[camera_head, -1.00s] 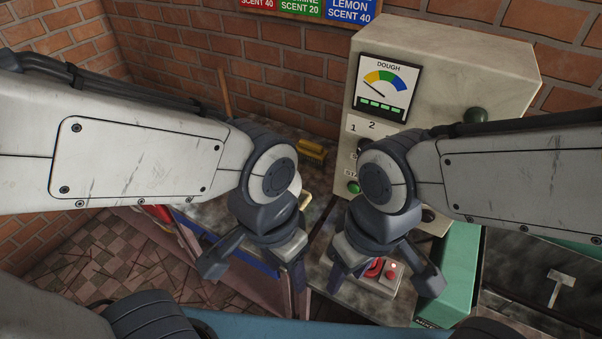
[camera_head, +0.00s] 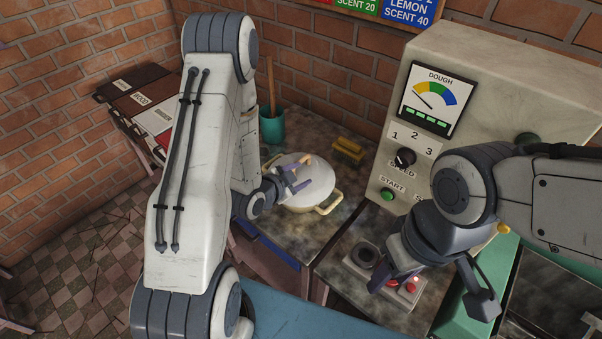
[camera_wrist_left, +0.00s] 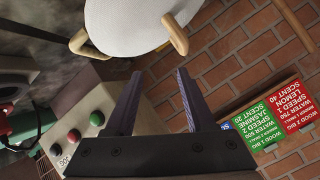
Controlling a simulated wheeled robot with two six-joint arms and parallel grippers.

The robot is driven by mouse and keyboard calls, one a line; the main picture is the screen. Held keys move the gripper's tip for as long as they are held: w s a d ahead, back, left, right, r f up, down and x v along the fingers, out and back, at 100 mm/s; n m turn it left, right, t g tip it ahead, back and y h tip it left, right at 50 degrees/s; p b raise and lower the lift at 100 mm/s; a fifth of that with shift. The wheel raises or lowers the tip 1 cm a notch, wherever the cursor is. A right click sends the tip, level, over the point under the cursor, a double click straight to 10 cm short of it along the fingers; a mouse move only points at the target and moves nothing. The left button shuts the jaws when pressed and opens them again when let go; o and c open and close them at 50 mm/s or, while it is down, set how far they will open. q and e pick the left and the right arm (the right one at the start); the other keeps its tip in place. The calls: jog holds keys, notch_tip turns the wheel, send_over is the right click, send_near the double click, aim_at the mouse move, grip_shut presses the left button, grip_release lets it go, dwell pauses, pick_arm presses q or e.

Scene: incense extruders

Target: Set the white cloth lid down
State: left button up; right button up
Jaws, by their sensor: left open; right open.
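The white cloth lid (camera_head: 318,178) lies over the top of a cream two-handled pot (camera_head: 328,207) on the dark worktop. My left gripper (camera_head: 291,181) is open at the lid's left side in the head view and partly covers it. In the left wrist view, the two open fingers (camera_wrist_left: 157,88) have nothing between them. The white lid (camera_wrist_left: 135,22) shows beyond them at the top, with beige handles at its edge. I cannot tell whether a finger touches it. My right gripper (camera_head: 395,283) is open near a small control box, its fingers partly hidden.
The dough machine (camera_head: 480,80) with gauge and speed knob stands right of the pot. A teal cup (camera_head: 271,127) with a wooden stick and a yellow object (camera_head: 348,150) are behind it. The control box (camera_head: 400,290) has red buttons. Folders (camera_head: 140,105) lie at left.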

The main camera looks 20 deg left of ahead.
aim_at(303, 157)
pick_arm(q)
jog(key=a, duration=0.1)
jog(key=a+t, duration=0.2)
jog(key=shift+s+a+n+y, duration=0.1)
jog(key=shift+s+n+y, duration=0.2)
jog(key=shift+s, duration=0.1)
jog(key=shift+w+p, duration=0.35)
jog(key=shift+p, duration=0.05)
jog(key=p+x, duration=0.1)
jog(key=x, duration=0.3)
jog(key=shift+w, duration=0.1)
jog(key=shift+w+p, duration=0.6)
jog(key=shift+p, duration=0.1)
jog(key=p+x, duration=0.1)
jog(key=x, duration=0.2)
jog(key=shift+w+p, duration=0.15)
jog(key=shift+p, duration=0.25)
jog(key=shift+w+f, duration=0.3)
jog(key=shift+w, duration=0.1)
grip_shut()
